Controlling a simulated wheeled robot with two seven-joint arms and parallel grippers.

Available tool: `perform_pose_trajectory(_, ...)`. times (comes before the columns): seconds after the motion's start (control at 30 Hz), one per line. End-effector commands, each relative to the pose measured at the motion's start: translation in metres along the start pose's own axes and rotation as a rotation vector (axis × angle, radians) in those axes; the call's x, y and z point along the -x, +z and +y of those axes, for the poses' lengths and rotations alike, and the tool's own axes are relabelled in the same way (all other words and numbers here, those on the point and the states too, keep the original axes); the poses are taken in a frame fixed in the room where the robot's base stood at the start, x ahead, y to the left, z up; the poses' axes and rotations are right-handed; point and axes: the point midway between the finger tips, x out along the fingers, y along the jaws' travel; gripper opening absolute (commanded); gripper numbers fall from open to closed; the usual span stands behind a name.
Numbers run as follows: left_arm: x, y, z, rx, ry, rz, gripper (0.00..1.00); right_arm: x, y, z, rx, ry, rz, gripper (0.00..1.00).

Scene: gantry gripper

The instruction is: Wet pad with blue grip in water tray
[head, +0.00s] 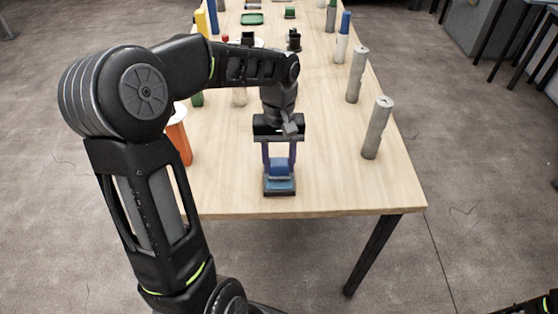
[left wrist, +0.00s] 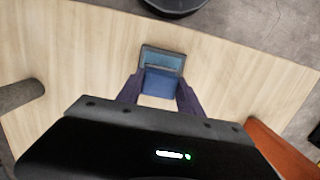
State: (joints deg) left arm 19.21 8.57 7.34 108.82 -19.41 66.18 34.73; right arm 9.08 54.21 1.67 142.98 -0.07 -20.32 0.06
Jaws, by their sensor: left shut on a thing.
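My left gripper (head: 280,170) is pointed down near the front edge of the table, its purple fingers shut on the blue grip (head: 279,168) of the pad. The blue grip also shows between the fingers in the left wrist view (left wrist: 160,84). The water tray (head: 279,193), a small dark-rimmed tray with a blue inside, lies right at the grip's lower end. It shows just beyond the grip in the left wrist view (left wrist: 174,52). The pad's underside is hidden, so I cannot tell whether it touches the water.
Two grey cylinders (head: 376,128) (head: 357,75) stand along the table's right side. An orange object (head: 181,140) stands at the left, partly behind my arm. Several small items stand farther back. The table (head: 330,180) is clear between the tray and the grey cylinders.

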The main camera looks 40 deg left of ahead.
Motion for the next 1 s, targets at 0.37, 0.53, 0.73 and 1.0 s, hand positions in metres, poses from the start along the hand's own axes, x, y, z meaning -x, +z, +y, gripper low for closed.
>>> perform_pose_trajectory(0.37, -0.0053, -0.0005, 0.0001, 0.000, 0.000, -0.001, 0.11, -0.0035, 0.0000, 0.0014, 0.000, 0.000, 0.000, 0.36)
perform_pose_trajectory(0.53, -0.0073, -0.0007, 0.0000, 0.000, 0.000, -0.001, 0.11, -0.0048, 0.0001, 0.0019, 0.000, 0.000, 0.000, 0.36)
perform_pose_trajectory(0.73, -0.0087, -0.0009, 0.0000, 0.000, 0.000, 0.000, 0.11, -0.0056, 0.0000, 0.0022, 0.000, 0.000, 0.000, 0.36)
perform_pose_trajectory(1.0, -0.0088, -0.0009, 0.0000, 0.000, 0.000, -0.001, 0.11, -0.0054, 0.0001, 0.0021, 0.000, 0.000, 0.000, 0.36)
